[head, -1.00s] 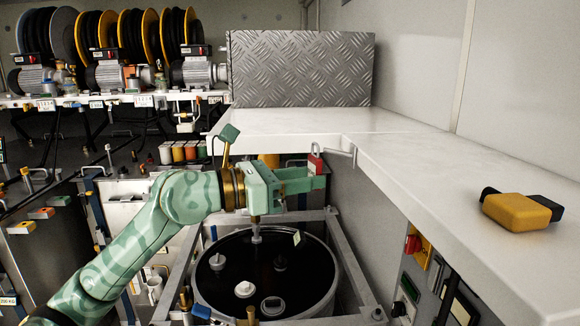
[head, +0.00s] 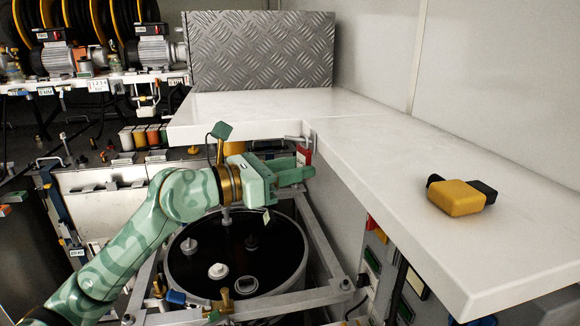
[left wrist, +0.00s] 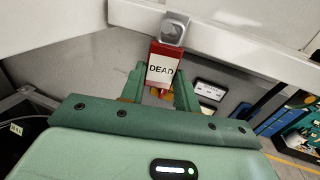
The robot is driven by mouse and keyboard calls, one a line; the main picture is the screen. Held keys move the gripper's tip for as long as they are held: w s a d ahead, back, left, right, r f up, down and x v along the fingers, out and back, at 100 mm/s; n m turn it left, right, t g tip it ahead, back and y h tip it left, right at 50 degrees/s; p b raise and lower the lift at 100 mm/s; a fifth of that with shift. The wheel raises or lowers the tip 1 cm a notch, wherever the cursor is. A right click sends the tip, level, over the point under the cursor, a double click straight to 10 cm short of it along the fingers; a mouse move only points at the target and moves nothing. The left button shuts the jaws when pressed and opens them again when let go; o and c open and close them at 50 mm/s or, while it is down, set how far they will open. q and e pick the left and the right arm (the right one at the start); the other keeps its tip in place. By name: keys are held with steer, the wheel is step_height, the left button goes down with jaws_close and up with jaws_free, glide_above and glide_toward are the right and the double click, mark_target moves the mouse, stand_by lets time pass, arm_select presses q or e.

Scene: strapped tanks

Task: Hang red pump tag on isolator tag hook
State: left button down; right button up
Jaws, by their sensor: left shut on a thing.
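My left gripper (head: 300,168) is shut on a red tag (head: 304,156) just under the front edge of the white shelf. In the left wrist view the red tag (left wrist: 163,66), with a white label reading DEAD, stands between the two green fingers. A grey metal hook (head: 296,138) sticks out beneath the shelf edge, right above the tag. In the wrist view a grey metal piece (left wrist: 173,27) meets or overlaps the tag's top. I cannot tell whether the tag hangs on the hook. My right gripper is not in view.
The white shelf (head: 400,160) runs above and to the right of my gripper. A yellow and black object (head: 458,198) lies on it. A round black-topped tank (head: 237,255) in a grey frame stands below my arm. A patterned metal box (head: 262,50) stands at the back.

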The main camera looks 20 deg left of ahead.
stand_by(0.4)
arm_select(q)
steer(key=c, duration=0.9)
jaws_free()
steer(key=shift+c, duration=0.2)
steer(key=b+v, duration=0.8)
steer(key=v, duration=0.8)
steer(key=shift+s+a, duration=0.1)
steer(key=shift+s, duration=0.05)
